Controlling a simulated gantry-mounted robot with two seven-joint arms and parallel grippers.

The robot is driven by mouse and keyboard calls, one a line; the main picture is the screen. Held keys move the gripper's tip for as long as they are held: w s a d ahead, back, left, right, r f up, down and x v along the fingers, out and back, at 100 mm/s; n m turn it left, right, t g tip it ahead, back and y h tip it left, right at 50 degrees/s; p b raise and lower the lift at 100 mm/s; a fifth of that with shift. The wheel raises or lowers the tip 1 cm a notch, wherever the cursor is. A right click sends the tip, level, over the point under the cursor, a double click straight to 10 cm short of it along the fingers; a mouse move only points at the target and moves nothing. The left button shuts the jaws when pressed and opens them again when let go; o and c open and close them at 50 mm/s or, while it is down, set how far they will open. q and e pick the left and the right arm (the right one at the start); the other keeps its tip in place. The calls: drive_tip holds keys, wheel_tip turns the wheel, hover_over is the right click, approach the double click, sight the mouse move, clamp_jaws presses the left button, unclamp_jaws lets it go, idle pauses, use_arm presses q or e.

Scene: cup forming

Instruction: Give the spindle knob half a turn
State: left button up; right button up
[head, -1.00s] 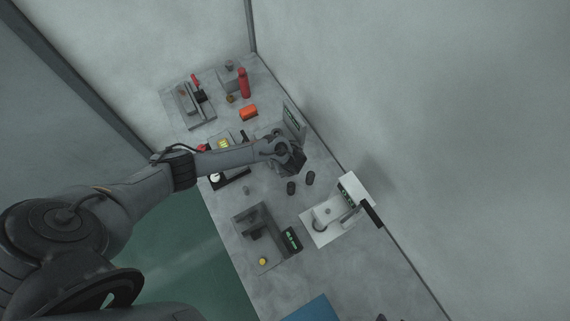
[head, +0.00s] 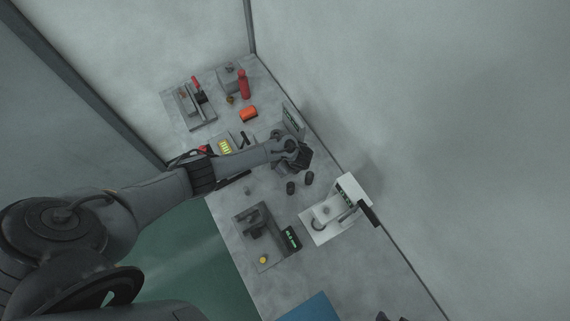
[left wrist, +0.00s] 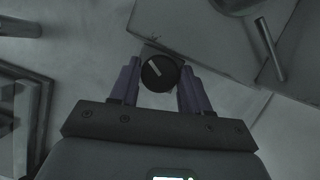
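The knob (left wrist: 160,72) is a round black disc with a pale line across its face, in the left wrist view. It shows between the two parted fingers of my left gripper (left wrist: 159,80), close to both. I cannot tell whether the fingers touch it or whether it lies beyond their tips. In the head view my left gripper (head: 304,158) is over the back edge of the table, in front of a grey upright panel (head: 293,119). The gripper hides what is under it there. My right gripper is not clearly in view.
Two black cylinders (head: 291,188) (head: 309,178) stand just below the gripper. A white device (head: 326,222) with a dark handle is to their right.

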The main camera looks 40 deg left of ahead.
use_arm(q)
drive_tip(key=o, duration=0.3)
drive_tip(key=shift+o, duration=0.2)
drive_tip(key=p+v, duration=0.3)
drive_tip(key=v, duration=0.7)
drive_tip(key=shift+r, duration=0.4)
drive_tip(key=shift+d, duration=0.15)
